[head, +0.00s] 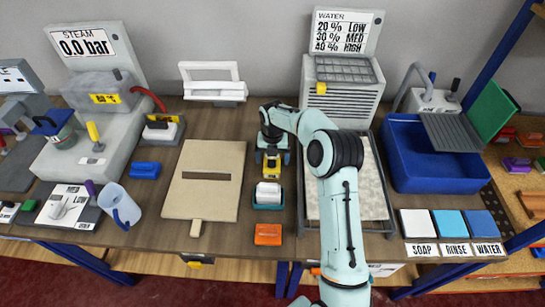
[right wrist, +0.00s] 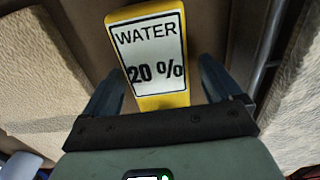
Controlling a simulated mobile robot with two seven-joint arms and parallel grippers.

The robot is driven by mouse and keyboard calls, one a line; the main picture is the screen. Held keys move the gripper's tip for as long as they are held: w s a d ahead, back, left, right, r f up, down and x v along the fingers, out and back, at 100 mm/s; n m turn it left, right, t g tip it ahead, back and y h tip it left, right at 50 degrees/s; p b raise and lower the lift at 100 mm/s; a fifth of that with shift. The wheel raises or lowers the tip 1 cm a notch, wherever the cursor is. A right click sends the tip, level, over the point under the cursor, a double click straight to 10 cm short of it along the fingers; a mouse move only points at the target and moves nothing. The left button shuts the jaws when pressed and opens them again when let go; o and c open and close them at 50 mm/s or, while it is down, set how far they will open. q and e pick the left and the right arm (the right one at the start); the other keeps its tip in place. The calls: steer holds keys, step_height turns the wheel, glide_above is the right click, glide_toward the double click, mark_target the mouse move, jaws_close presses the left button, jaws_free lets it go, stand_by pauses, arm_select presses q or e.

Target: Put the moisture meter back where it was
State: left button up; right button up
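The yellow moisture meter (head: 271,164) is on the wooden bench, between the beige board and the framed rug piece. Its white face reads "WATER 20 %" in the right wrist view (right wrist: 150,55). My right gripper (head: 272,156) is at the meter, with one dark finger on each side of it. In the right wrist view the fingers (right wrist: 162,85) stand apart, with a narrow gap showing between each finger and the meter. Whether the meter rests fully on the bench is hard to tell. My left gripper is not in view.
A teal holder with a white block (head: 268,192) and an orange block (head: 268,234) lie just in front of the meter. The beige board (head: 205,165) is left; the rug piece (head: 372,180) lies right, partly under my arm. A blue basin (head: 405,178) stands farther right.

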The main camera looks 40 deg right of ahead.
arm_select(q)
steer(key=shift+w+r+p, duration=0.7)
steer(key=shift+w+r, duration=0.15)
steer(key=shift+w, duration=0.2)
arm_select(e)
step_height(320, 180, up, 12)
steer(key=shift+r, duration=0.15)
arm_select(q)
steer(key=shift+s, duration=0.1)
